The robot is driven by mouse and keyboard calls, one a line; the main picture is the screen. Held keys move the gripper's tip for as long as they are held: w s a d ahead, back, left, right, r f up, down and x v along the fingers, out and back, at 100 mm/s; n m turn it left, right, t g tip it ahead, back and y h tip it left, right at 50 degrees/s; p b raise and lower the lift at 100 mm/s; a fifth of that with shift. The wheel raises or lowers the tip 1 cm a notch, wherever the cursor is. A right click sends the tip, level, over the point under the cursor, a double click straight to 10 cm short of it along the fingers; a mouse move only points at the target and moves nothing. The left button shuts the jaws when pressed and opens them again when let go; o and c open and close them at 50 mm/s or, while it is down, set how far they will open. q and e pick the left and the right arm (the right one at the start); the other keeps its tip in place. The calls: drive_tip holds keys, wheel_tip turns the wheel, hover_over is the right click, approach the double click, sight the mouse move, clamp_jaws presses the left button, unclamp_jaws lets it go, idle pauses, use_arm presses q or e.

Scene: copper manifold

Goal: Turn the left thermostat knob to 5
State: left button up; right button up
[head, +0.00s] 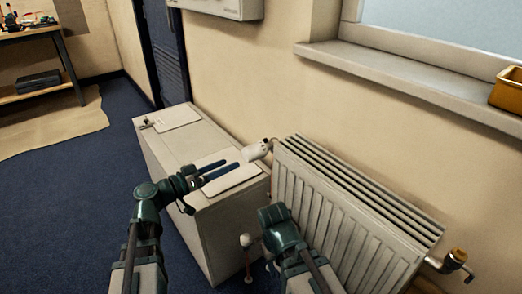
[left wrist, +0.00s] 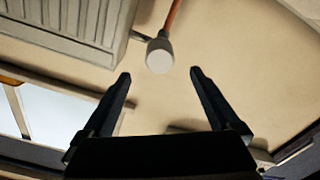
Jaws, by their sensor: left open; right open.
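The left thermostat knob (head: 257,150) is a white, rounded cylinder at the radiator's upper left corner. In the left wrist view its pale round end (left wrist: 159,54) faces me, with a copper pipe behind it. No number on it is readable. My left gripper (head: 231,164) is open and empty, its two dark fingers pointing at the knob. In the left wrist view the fingertips (left wrist: 160,75) are spread below the knob in the picture and apart from it. My right gripper (head: 278,218) is low in front of the radiator; its fingers are hidden.
The white ribbed radiator (head: 350,215) stands against the wall beside a white cabinet (head: 168,150). A brass valve (head: 457,257) is at its right end. An orange bin (head: 509,92) sits on the windowsill (head: 400,75).

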sight(261, 149)
use_arm(q)
drive_tip(key=x, duration=1.3)
drive_tip(key=shift+w+d, duration=0.2)
drive_tip(key=shift+d, duration=0.1)
drive_tip(key=c, duration=1.4)
drive_tip(key=shift+o, duration=0.2)
drive_tip(key=n, duration=0.5)
drive_tip(key=shift+n, duration=0.4)
drive_tip(key=n, duration=0.6)
